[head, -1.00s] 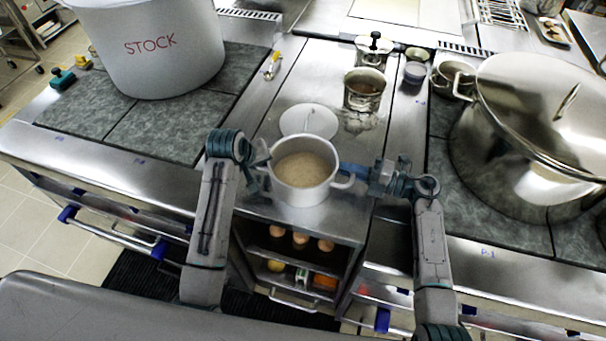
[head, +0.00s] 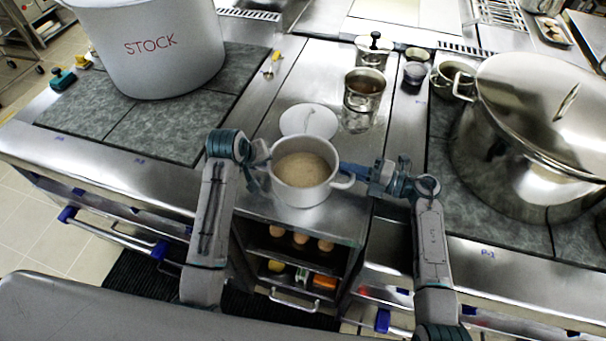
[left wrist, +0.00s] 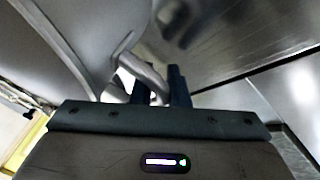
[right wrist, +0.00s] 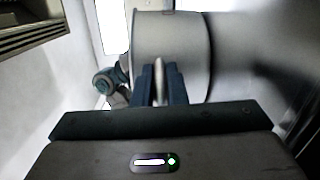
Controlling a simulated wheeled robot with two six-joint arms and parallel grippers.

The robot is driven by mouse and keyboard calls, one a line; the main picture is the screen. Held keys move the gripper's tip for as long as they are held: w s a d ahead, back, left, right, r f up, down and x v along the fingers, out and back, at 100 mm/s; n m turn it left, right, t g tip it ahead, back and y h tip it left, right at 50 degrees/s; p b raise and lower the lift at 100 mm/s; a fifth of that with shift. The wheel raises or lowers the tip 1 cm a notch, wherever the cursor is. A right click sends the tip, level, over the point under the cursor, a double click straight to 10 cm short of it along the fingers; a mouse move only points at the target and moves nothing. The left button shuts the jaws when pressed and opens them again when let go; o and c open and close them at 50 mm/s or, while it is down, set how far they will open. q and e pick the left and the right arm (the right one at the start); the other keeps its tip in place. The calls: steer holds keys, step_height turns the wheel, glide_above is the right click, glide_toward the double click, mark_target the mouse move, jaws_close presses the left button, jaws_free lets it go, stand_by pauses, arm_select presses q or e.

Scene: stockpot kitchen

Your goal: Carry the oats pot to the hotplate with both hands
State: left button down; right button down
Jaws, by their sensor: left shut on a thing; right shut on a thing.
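The oats pot (head: 303,196), a light grey pot with beige oats inside, is upright at the front of the steel counter between my arms. I cannot tell whether its base touches the counter. My left gripper (head: 264,165) is shut on its left handle, and the handle (left wrist: 142,76) shows between the fingers in the left wrist view. My right gripper (head: 352,173) is shut on its right handle, seen edge-on (right wrist: 158,80) in the right wrist view. Dark grey stone-like cooking surfaces lie to the left (head: 150,130) and right (head: 490,212); no label tells which is the hotplate.
A large STOCK pot (head: 160,55) stands on the left surface, and a big lidded steel pot (head: 500,160) on the right one. A pale lid (head: 308,118) lies just behind the oats pot. Small steel pots (head: 362,100) stand further back. The left surface's front is clear.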

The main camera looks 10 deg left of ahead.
arm_select(q)
steer(key=shift+a+r, duration=0.1)
steer(key=shift+r, duration=0.1)
arm_select(e)
steer(key=shift+r, duration=0.15)
